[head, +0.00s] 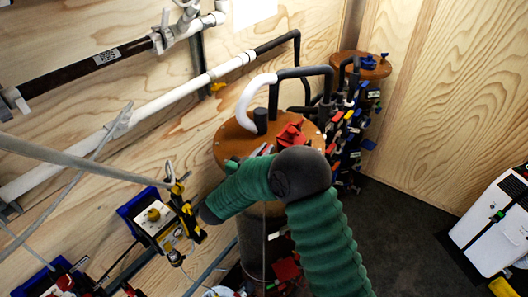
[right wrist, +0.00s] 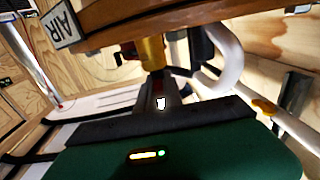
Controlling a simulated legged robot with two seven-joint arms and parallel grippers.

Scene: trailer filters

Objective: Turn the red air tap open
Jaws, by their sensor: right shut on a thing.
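In the right wrist view, the AIR label (right wrist: 62,25) is on the rim of a round wooden plate (right wrist: 195,14). My left gripper is not in view.
A red part (head: 292,132) and a white pipe (head: 256,98) stand on the plate. Several coloured valves (head: 345,135) crowd its right side. A yellow box instrument (head: 155,216) is on the left wall.

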